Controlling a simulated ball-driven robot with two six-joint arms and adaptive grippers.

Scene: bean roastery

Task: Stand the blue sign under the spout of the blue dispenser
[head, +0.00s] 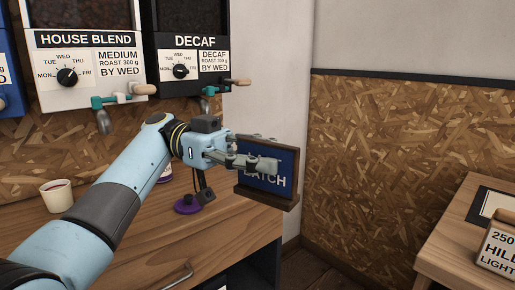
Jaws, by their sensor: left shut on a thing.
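The sign is held in the air near the right end of the wooden counter, a little tilted. The blue dispenser (8,75) shows only as a strip at the far left edge; its spout is not in view. My right gripper is not in view.
White House Blend (60,41) and black Decaf (175,40) dispensers hang above the counter (150,235). A white cup (57,196) of dark contents and a purple-based object (187,205) stand on it. A side table (455,232) at right holds a labelled box (498,250).

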